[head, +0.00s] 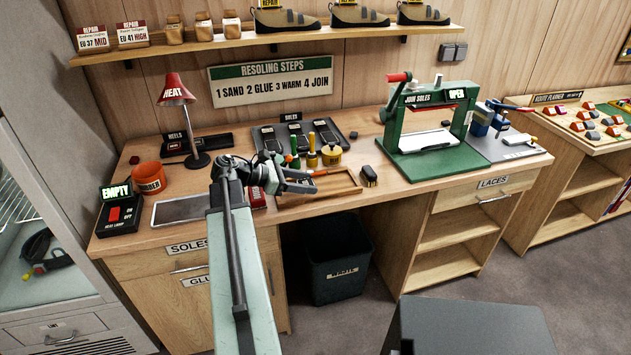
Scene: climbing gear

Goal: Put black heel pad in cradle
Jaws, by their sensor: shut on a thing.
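My gripper (306,184) is at the end of my arm, low over the workbench, at the left part of a shallow wooden tray. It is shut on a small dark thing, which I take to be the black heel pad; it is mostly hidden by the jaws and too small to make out. No part is labelled as a cradle. The green JOIN SOLES press (388,138) stands to the right with a pale bed (427,141) and an OPEN sign.
A red HEAT lamp (174,88), an orange rubber pot (150,178) and a grey plate (180,211) are on the left. Glue bottles (331,154) and the SOLES tray (268,139) stand behind my gripper.

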